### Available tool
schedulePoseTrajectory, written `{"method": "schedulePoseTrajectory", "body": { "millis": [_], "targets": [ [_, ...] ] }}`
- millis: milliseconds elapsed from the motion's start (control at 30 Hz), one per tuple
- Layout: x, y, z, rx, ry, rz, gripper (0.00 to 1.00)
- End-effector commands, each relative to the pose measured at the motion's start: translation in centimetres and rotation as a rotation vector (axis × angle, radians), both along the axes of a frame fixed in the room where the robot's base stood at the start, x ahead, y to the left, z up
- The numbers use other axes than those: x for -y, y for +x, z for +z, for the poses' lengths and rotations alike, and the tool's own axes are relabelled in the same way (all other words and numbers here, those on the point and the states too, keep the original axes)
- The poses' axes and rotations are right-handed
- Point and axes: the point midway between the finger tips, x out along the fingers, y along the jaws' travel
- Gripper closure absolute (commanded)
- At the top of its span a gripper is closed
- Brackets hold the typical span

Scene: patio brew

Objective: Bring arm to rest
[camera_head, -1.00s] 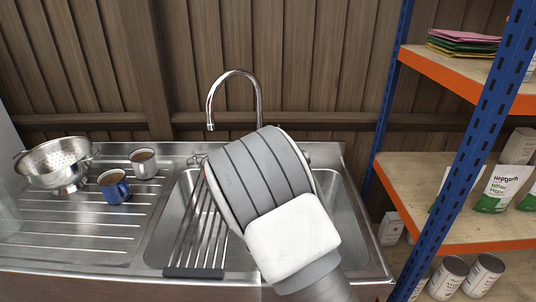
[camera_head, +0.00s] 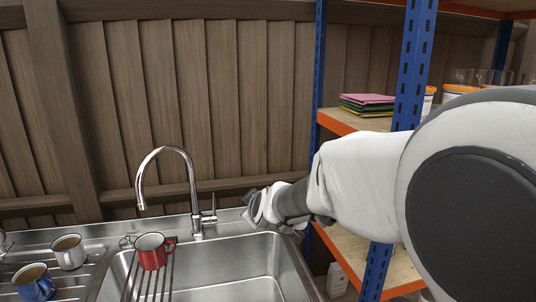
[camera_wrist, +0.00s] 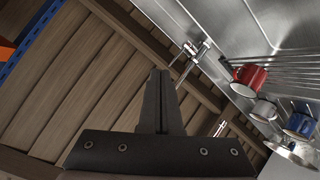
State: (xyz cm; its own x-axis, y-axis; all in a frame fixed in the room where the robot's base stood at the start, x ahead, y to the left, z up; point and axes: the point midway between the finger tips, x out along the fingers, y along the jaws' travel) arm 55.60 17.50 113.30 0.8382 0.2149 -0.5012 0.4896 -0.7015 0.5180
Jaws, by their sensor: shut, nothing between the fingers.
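My arm reaches in from the right in the head view, in front of the shelf unit. Its far end is over the back right of the sink (camera_head: 248,290), to the right of the tap. In the wrist view my gripper (camera_wrist: 160,78) is shut and empty, its fingers together. It points toward the wooden wall and the tap (camera_wrist: 190,62), with nothing touching it.
A red mug (camera_head: 151,252) stands upright on the rack (camera_head: 150,286) across the sink. A white mug (camera_head: 69,252) and a blue mug (camera_head: 33,281) stand on the drainer to its left. The blue shelf post (camera_head: 408,80) is close behind my arm.

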Motion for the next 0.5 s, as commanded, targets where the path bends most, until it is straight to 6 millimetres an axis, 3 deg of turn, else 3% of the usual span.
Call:
{"method": "schedulePoseTrajectory", "body": {
  "millis": [33,200,500],
  "targets": [
    [1.4,-1.3,1.4,-0.033,0.047,-0.019,1.00],
    [5.0,-6.7,3.5,-0.178,0.181,-0.088,1.00],
    [11.3,-17.9,5.0,-0.410,0.324,-0.301,1.00]
  ]
}}
